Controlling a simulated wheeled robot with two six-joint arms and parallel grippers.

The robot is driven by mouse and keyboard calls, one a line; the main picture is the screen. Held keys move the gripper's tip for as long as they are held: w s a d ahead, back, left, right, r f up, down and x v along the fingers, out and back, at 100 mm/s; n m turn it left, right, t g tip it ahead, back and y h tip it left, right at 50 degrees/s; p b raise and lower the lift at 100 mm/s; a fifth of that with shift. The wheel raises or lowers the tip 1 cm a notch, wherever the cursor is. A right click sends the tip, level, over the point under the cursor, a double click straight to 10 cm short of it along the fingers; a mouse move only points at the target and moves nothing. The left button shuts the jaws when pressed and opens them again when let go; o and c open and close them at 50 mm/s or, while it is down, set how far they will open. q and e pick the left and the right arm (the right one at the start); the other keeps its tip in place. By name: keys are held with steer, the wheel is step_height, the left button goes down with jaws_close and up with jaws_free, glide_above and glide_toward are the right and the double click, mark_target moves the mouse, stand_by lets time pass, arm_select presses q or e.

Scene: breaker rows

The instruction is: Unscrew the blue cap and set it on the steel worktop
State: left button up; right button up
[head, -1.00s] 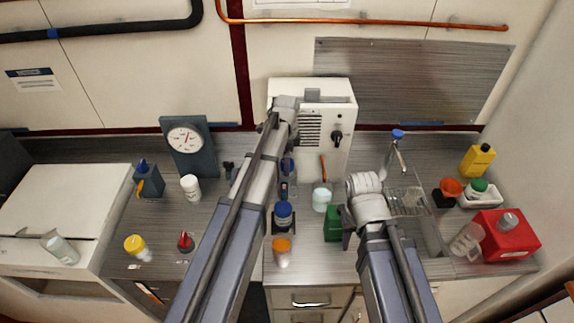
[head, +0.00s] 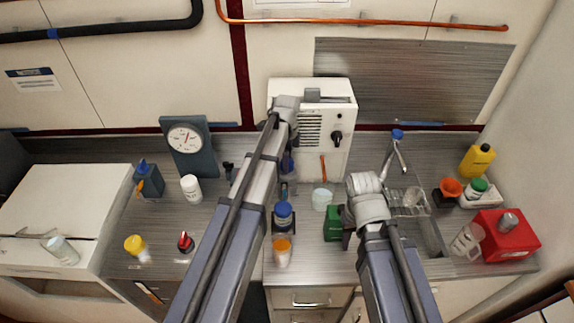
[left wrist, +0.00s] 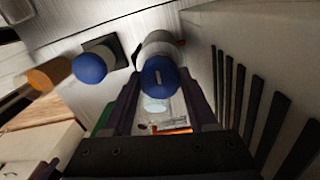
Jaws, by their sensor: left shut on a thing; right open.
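My left gripper (left wrist: 157,98) is shut on a blue cap (left wrist: 158,78), which lies between its fingers in the left wrist view. A white bottle (left wrist: 153,48) shows right behind this cap; I cannot tell whether the cap still touches it. In the head view the left gripper (head: 284,188) hangs in front of the white machine, and my arm hides most of the bottle. A second blue-capped jar (head: 283,215) stands in a dark holder nearer to me. My right gripper (head: 347,225) is open, beside a green box (head: 332,224). The steel worktop (head: 225,215) lies below.
An orange-capped jar (head: 282,252) stands at the front edge. A clear beaker (head: 322,198) is right of the left gripper. The white machine (head: 345,130) stands behind, the sink (head: 432,235) to the right. The worktop left of my left arm has free room between small bottles.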

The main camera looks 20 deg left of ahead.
arm_select(q)
steer(key=c, duration=0.3)
steer(key=shift+n, duration=1.3)
steer(key=shift+c, duration=0.2)
steer(key=shift+r+p, duration=2.5)
steer(key=shift+p, duration=0.05)
